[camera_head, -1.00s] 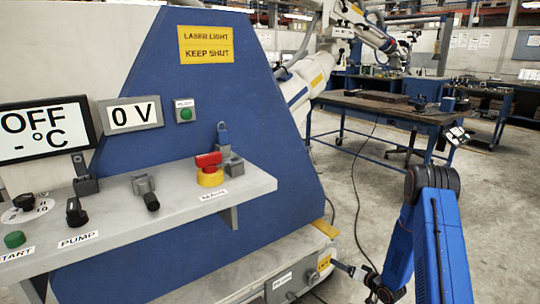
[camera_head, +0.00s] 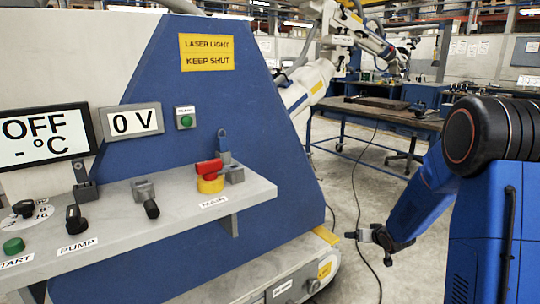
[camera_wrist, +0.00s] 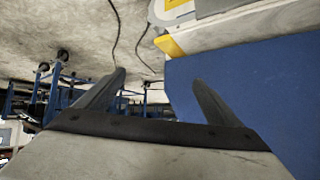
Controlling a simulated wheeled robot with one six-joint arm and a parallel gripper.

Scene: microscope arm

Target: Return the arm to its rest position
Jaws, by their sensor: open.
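My gripper (camera_head: 352,235) is at the end of my blue arm, low on the right side of the head view. It is to the right of the machine's lower edge and holds nothing. In the wrist view my gripper (camera_wrist: 158,85) shows two dark fingers spread well apart, with nothing between them. My arm is bent, with its elbow high at the right edge of the head view and the forearm sloping down to the left.
The blue and white machine (camera_head: 270,160) fills the left, with a control shelf (camera_head: 230,195) bearing knobs, a red-and-yellow switch (camera_head: 209,178) and a green button (camera_head: 13,246). A workbench (camera_head: 375,113) stands behind my arm. A cable (camera_head: 354,190) lies on the open floor.

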